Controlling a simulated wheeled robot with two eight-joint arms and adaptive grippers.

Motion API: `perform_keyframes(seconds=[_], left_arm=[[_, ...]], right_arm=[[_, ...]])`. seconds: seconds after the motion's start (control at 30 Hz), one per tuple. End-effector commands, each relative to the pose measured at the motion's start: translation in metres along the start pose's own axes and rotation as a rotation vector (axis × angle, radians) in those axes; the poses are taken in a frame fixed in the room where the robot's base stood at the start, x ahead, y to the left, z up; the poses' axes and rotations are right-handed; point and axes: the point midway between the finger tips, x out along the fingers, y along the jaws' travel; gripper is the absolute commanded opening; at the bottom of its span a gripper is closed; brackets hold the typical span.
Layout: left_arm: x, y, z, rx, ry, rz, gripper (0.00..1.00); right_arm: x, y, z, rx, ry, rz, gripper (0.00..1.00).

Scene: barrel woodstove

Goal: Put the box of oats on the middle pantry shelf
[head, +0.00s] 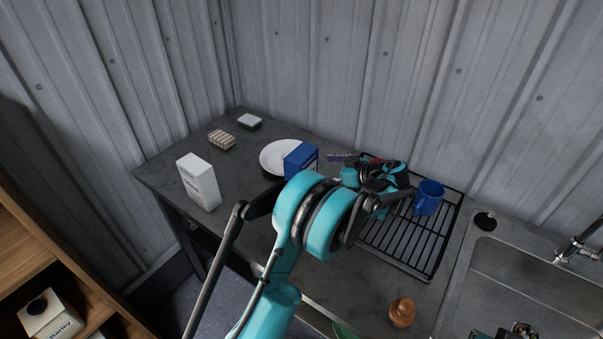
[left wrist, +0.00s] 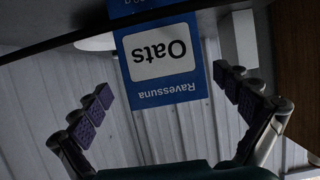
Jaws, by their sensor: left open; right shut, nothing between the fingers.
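The blue box of oats (head: 301,158) stands on the dark counter, in front of a white plate. In the left wrist view the box (left wrist: 160,55) appears upside down, with its "Oats" label facing the camera. My left gripper (head: 338,166) is on the box's right side in the head view. Its purple-padded fingers are spread wide, with the box in the gap between them and no visible contact. A wooden shelf unit (head: 25,243) is at the lower left; which shelf is the middle one cannot be told. My right gripper (head: 505,332) shows only partly at the bottom edge.
A white carton (head: 198,182) stands left of the plate (head: 272,157). A drying rack (head: 410,245) with a blue mug (head: 428,197) and a sink (head: 530,290) are on the right. A wooden knob-like object (head: 402,312) sits near the front edge. A barley box (head: 48,315) occupies a shelf.

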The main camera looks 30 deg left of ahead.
Motion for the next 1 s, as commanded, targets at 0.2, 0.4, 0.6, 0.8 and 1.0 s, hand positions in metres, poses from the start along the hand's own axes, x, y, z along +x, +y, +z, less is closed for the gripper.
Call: perform_keyframes(seconds=[0.2,0.4,0.6,0.8,1.0], left_arm=[[0.025,-0.001,0.001,-0.004,0.001,-0.003,1.00],[0.048,-0.002,0.005,-0.002,0.000,-0.003,1.00],[0.074,-0.002,0.005,-0.002,0.000,-0.002,1.00],[0.075,-0.002,0.004,-0.001,0.000,0.001,1.00],[0.075,-0.002,0.003,-0.001,0.000,0.000,0.53]], right_arm=[[0.006,0.000,0.004,0.000,0.000,0.000,0.00],[0.015,0.000,0.011,0.000,0.000,0.000,0.00],[0.021,0.000,0.015,0.000,0.000,0.000,0.00],[0.021,0.000,0.015,0.000,0.000,0.000,0.00],[0.021,0.000,0.015,0.000,0.000,0.000,0.00]])
